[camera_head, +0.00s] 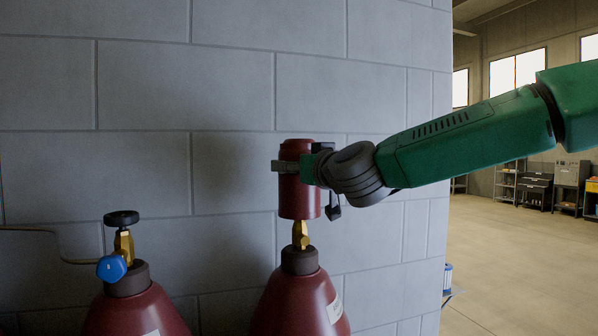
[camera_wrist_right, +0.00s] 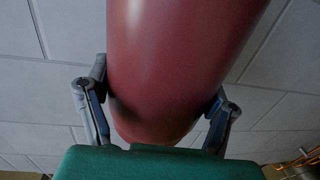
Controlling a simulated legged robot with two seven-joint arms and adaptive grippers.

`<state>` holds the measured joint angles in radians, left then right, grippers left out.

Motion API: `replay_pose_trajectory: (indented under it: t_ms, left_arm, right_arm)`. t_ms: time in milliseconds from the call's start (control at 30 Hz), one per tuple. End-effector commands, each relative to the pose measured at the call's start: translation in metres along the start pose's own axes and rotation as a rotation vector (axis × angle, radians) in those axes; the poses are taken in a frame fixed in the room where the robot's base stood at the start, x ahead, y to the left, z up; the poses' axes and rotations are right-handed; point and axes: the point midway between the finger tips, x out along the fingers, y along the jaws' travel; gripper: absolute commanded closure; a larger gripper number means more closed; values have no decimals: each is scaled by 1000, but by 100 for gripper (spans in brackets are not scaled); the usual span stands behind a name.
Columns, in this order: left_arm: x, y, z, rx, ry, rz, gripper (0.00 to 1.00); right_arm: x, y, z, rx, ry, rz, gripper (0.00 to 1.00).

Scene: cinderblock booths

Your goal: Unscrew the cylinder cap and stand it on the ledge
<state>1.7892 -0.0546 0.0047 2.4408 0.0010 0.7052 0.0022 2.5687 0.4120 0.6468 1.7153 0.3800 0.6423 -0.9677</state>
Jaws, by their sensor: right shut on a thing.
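The dark red cylinder cap (camera_head: 299,200) is upright in the head view, just above the brass valve (camera_head: 300,235) of the right-hand red cylinder (camera_head: 302,300). The cap's lower rim hides the valve's top, and I cannot tell whether they touch. My right gripper (camera_head: 297,167) is shut around the cap's upper part, with its arm coming from the right. In the right wrist view the cap (camera_wrist_right: 175,60) fills the middle, with the fingers of my right gripper (camera_wrist_right: 155,105) on both its sides.
A second red cylinder (camera_head: 138,312) stands at the left with a brass valve, a black knob (camera_head: 121,218) and a blue handle (camera_head: 111,268). A grey block wall (camera_head: 185,90) is close behind. Open floor (camera_head: 520,260) lies beyond the wall's right end.

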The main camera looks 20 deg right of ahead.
Motion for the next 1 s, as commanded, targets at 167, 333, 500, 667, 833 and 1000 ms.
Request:
replay_pose_trajectory:
  t_ms: [167,333,500,667,833,1000]
  left_arm:
    - [0,0,0,0,0,0,60]
    - [0,0,0,0,0,0,60]
    - [0,0,0,0,0,0,60]
    - [0,0,0,0,0,0,60]
    - [0,0,0,0,0,0,60]
    - [0,0,0,0,0,0,60]
  right_arm:
    - [0,0,-9,0,7,2,70]
    - [0,0,-14,0,7,1,70]
    - [0,0,-18,-1,7,1,70]
    - [0,0,-22,0,7,1,70]
    - [0,0,-27,0,7,2,70]
    - [0,0,-31,-1,7,1,70]
